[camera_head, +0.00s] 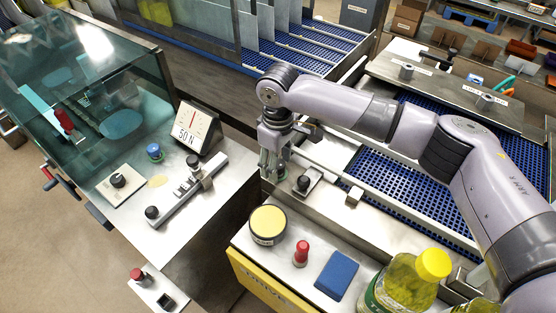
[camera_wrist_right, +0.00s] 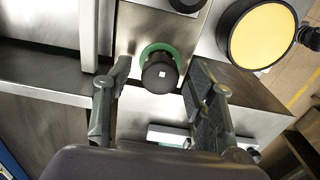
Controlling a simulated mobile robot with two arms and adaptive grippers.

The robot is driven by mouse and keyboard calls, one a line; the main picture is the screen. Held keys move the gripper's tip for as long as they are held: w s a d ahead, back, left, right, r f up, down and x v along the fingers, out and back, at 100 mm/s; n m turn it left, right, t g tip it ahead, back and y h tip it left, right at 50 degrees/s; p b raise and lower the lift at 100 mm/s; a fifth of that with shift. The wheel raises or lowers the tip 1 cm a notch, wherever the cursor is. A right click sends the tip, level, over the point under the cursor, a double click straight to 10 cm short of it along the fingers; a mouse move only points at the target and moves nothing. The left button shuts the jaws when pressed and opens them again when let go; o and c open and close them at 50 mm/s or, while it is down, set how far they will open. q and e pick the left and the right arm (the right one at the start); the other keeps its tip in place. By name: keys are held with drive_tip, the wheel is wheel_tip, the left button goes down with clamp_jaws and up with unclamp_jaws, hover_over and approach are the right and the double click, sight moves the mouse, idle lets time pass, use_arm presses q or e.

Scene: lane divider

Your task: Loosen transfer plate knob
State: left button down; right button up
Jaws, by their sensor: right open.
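A black round knob (camera_wrist_right: 160,72) with a small white mark and a green ring at its base sits on a steel plate in the right wrist view. My right gripper (camera_head: 273,170) is open and points down at the plate edge in the head view. In the wrist view its two fingers lie left and right of the knob, with gaps showing. I cannot tell how far down the fingers reach around it. My left gripper is in neither view.
Another black knob (camera_head: 303,183) on a small steel block stands just right of the gripper. A yellow-topped tin (camera_head: 268,222), a red-capped piece (camera_head: 301,253), a blue block (camera_head: 336,275) and a yellow-capped bottle (camera_head: 408,280) stand in front. A 50 N gauge (camera_head: 196,127) is at left.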

drive_tip(key=shift+c, duration=0.2)
drive_tip(key=c, duration=1.1)
